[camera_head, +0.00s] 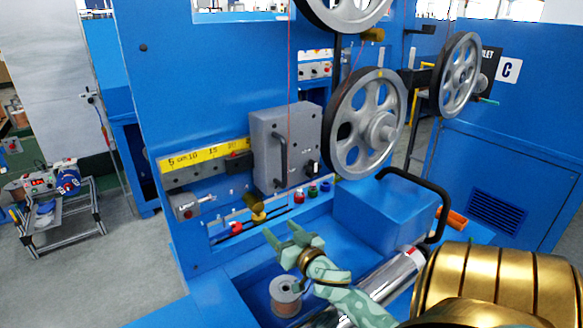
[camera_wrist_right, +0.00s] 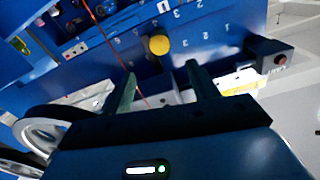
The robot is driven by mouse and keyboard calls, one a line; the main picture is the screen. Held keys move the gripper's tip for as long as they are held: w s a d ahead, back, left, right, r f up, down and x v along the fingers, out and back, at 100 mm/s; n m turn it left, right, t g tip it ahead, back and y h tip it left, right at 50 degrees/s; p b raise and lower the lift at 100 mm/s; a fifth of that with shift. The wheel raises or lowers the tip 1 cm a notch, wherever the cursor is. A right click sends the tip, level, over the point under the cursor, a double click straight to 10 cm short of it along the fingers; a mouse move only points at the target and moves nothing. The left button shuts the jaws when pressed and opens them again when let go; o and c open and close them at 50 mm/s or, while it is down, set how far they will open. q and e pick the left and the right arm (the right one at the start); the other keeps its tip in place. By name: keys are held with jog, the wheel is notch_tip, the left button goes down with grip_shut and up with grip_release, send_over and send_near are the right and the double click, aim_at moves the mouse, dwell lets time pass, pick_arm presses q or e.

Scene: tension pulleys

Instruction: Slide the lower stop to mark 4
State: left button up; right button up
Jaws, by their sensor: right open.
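My right gripper (camera_head: 284,236) is open and empty, in front of the machine's lower panel. In the right wrist view its two fingers (camera_wrist_right: 162,86) point at the panel. A round yellow knob (camera_wrist_right: 159,45), which looks like the lower stop, stands out from the blue panel just beyond the gap between the fingers. It is apart from them. In the head view a yellow knob (camera_head: 258,216) sits below a brass cylinder (camera_head: 253,201), above and left of the gripper. White numerals run along the panel near the knob in the wrist view; which mark it stands at I cannot tell.
A large spoked pulley (camera_head: 367,123) and a grey box (camera_head: 286,146) with a handle stand above. A yellow scale (camera_head: 203,154) runs along the left.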

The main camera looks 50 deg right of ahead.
jog(key=shift+v, duration=1.85)
jog(key=shift+r, duration=0.1)
